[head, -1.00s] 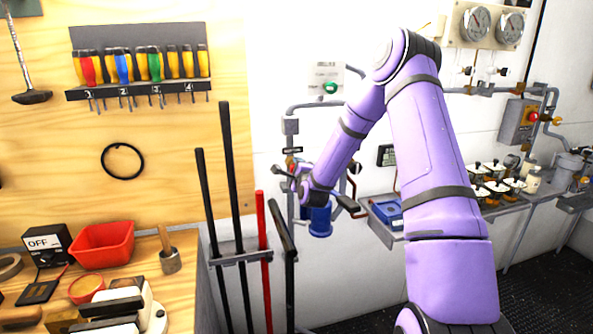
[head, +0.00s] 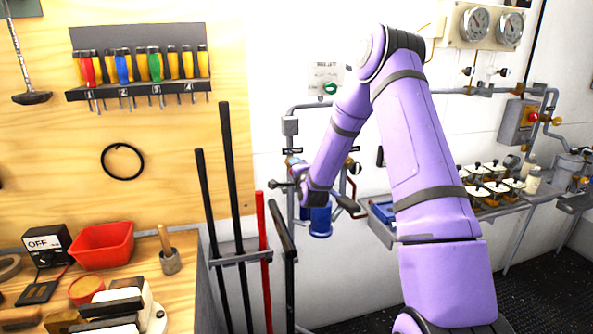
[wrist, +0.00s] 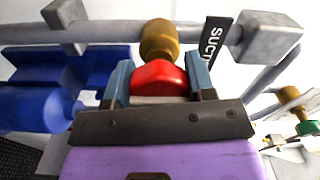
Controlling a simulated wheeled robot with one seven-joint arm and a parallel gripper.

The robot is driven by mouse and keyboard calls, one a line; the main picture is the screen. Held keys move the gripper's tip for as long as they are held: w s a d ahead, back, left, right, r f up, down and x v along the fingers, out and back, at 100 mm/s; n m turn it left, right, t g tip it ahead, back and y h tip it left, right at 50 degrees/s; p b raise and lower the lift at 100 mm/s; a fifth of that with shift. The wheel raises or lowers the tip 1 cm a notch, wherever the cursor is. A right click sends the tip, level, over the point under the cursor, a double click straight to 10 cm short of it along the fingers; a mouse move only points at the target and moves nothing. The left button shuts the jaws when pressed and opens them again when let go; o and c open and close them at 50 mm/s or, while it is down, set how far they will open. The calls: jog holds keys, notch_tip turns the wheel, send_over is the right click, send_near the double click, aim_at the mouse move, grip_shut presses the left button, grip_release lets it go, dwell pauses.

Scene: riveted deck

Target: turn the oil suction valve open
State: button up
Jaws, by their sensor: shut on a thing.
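The oil suction valve shows in the wrist view as a brass body (wrist: 159,40) on a grey pipe, with a red handle (wrist: 158,77) facing me. A black label (wrist: 216,38) beside it reads "SUCT", partly cut off. My gripper (wrist: 160,80) has its two blue-grey fingers on either side of the red handle, shut on it. In the head view my gripper (head: 298,176) is at the pipework on the white wall, and my own wrist hides most of the valve.
Blue equipment (head: 320,221) hangs just below my wrist, and a blue body (wrist: 35,100) fills the wrist view's left. Tall black bars and a red bar (head: 262,235) stand in a rack left of my gripper. A shelf (head: 515,205) with several jars is at right.

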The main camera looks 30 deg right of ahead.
jog(key=shift+f, duration=0.1)
jog(key=o, duration=0.9)
jog(key=shift+o, duration=0.2)
jog(key=shift+s, duration=0.1)
jog(key=v, duration=1)
jog(key=shift+s+a, duration=0.15)
jog(key=shift+s, duration=0.2)
